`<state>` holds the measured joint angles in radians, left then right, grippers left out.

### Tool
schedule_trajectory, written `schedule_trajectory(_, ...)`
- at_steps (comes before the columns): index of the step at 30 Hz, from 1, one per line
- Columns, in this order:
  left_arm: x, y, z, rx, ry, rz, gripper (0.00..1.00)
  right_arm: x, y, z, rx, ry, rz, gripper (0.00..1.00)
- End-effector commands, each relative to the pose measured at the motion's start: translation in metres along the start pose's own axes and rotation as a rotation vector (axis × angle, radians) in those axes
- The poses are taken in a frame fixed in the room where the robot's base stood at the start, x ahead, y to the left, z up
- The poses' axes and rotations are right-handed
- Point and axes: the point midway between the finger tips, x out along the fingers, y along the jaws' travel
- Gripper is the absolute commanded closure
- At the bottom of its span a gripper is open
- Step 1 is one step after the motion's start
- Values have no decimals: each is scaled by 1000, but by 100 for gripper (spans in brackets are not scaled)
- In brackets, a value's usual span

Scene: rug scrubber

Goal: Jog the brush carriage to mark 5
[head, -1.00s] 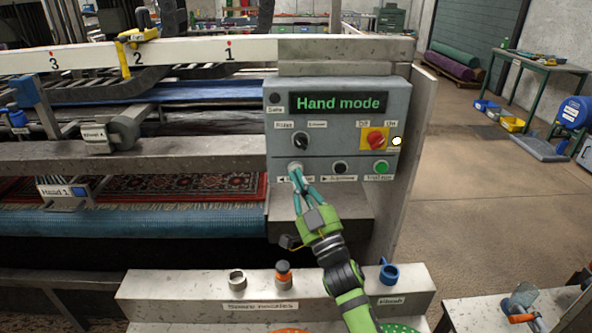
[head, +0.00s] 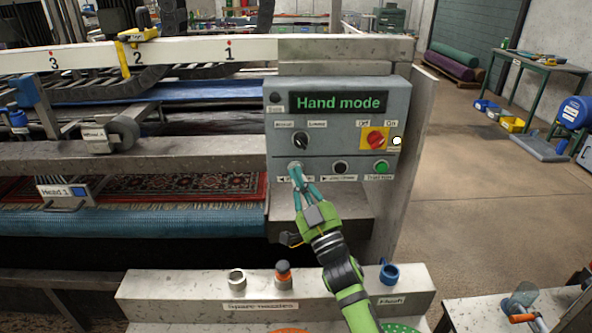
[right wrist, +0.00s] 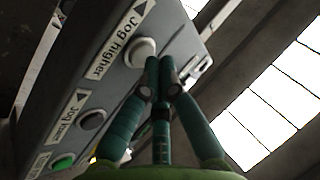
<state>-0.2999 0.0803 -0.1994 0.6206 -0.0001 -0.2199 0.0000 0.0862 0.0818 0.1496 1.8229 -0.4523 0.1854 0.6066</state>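The control box (head: 278,122) stands at the centre of the head view, with a green "Hand mode" display (head: 338,102). My right gripper (head: 297,172) has its teal fingers together at the white left button. In the right wrist view that button (right wrist: 141,50) is labelled "Jog higher". The fingertips (right wrist: 163,80) are close against its lower edge; I cannot tell whether it is pressed in. The black "Jog lower" button (right wrist: 92,119) is beside it. A yellow pointer (head: 124,58) hangs by mark 2 on the white scale rail (head: 185,52). Mark 5 and my left gripper are not in view.
A red knob (head: 376,139) on a yellow plate and a green button (head: 380,167) are on the box. The "Head 1" bracket (head: 62,191) is over the patterned rug (head: 170,186). A ledge (head: 190,290) stands in front. Open floor (head: 480,200) lies at right.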

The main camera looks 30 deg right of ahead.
Motion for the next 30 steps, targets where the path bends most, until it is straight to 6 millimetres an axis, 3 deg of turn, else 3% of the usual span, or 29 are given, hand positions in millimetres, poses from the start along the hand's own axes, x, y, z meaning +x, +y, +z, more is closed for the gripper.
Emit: schedule_trajectory(30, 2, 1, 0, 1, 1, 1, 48, 7, 3, 4, -2, 0, -1, 100)
